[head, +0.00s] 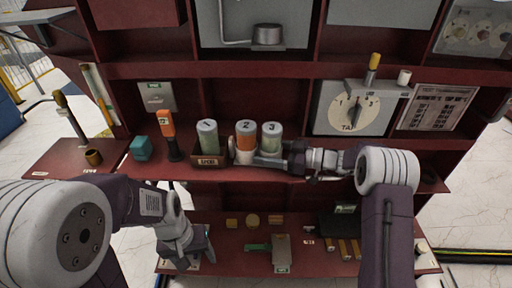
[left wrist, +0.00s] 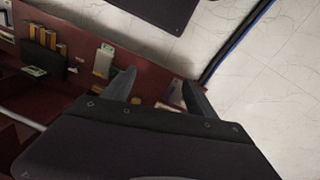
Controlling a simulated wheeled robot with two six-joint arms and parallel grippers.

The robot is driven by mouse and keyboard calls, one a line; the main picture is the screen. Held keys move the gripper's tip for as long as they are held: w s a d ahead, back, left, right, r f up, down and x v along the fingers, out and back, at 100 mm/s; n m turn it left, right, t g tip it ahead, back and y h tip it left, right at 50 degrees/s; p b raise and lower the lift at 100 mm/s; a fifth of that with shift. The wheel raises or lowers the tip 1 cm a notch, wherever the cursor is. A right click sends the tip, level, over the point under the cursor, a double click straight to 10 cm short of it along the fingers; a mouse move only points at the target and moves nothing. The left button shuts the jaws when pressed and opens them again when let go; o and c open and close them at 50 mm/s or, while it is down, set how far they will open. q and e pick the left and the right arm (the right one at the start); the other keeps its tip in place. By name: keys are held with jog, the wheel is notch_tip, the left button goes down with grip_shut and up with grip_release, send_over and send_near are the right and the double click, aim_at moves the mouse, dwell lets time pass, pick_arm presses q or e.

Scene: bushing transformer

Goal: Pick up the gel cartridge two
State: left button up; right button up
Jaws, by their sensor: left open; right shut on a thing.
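Gel cartridge two (head: 246,136), an orange cylinder with a pale cap marked 2, stands upright on the middle red shelf. To its left, cartridge one (head: 207,137) is pale green and sits in a dark labelled box (head: 209,160). To its right is the green cartridge three (head: 271,134). My right gripper (head: 260,160) reaches in from the right, low in front of cartridge three, and is shut on cartridge two near its base; the finger contact is partly hidden. My left gripper (head: 190,256) is open and empty at the lower shelf; its spread fingers show in the left wrist view (left wrist: 158,92).
An orange-topped tool (head: 167,124) and a teal block (head: 141,148) stand left of the cartridges. A dial panel (head: 353,108) is at the right. The lower shelf holds a green-handled part (head: 257,247) and several small yellow pieces.

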pick_arm(q)
jog(key=s+d+r+n+g+h, duration=0.1)
jog(key=s+d+n+h, duration=0.1)
jog(key=d+n+h, duration=0.3)
jog(key=n+t+h, duration=0.5)
jog(key=n+t, duration=1)
jog(key=n, duration=0.6)
send_near(239, 140)
jog(key=shift+h, duration=0.3)
jog(key=x, duration=1.1)
jog(key=shift+w, duration=0.1)
grip_shut()
